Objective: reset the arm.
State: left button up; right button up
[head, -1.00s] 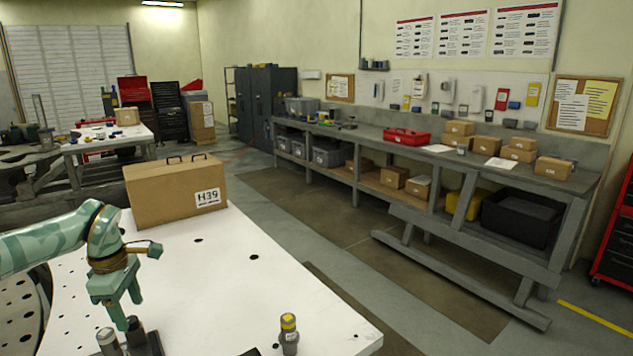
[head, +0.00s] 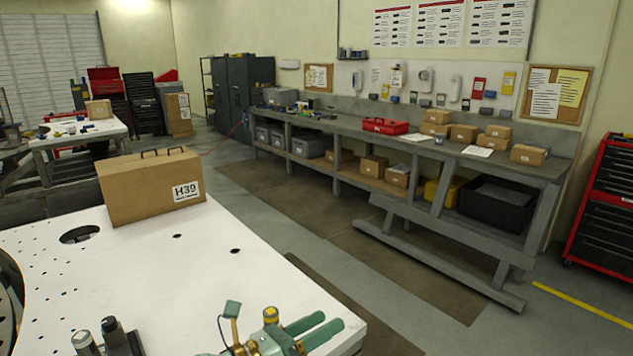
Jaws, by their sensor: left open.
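My left gripper (head: 334,322) is low in the head view, near the front right corner of the white plate (head: 200,270). Its two green fingers point right and stand apart, with nothing seen between their tips. A yellow-topped cylinder (head: 270,314) shows just left of the fingers; its lower part is hidden among the gripper parts, and I cannot tell whether they touch. A dark block with two capped posts (head: 112,334) is at the lower left, cut by the frame edge. My right gripper is not in view.
A cardboard box marked H39 (head: 140,188) stands at the plate's back left. The middle of the plate is bare apart from small holes and one larger opening (head: 80,234). A long grey workbench (head: 350,130) with boxes stands beyond the floor aisle.

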pick_arm(q)
jog(key=s+a+f+n+t+y, duration=0.15)
jog(key=a+n+t+y, duration=0.25)
jog(key=a+n+y, duration=0.6)
jog(key=s+a+f+n+t+y, duration=0.1)
jog(key=a+f+n+t+y, duration=0.35)
jog(key=n, duration=0.95)
jog(key=s+a+f+n+g+y, duration=0.3)
jog(key=s+a+f+n+g, duration=0.25)
jog(key=s+a, duration=0.3)
jog(key=s+a+f+n+g+y, duration=0.45)
jog(key=s+a+g, duration=0.2)
jog(key=s, duration=0.35)
jog(key=s+d+f+g+h+b, duration=0.1)
jog(key=f+b, duration=0.1)
jog(key=f, duration=0.9)
jog(key=s+d+f+g+h+b, duration=0.1)
jog(key=s+d+f+h+b, duration=0.1)
jog(key=f, duration=0.9)
jog(key=s+d+f+h+b, duration=0.1)
jog(key=f+b, duration=0.1)
jog(key=f, duration=0.8)
jog(key=s+f+n+g+h+b, duration=0.1)
jog(key=s+f+n+g+b, duration=0.2)
jog(key=s+f, duration=1.6)
jog(key=shift+s+f+h+b, duration=0.3)
jog(key=shift+f+b, duration=0.5)
jog(key=shift+b, duration=0.3)
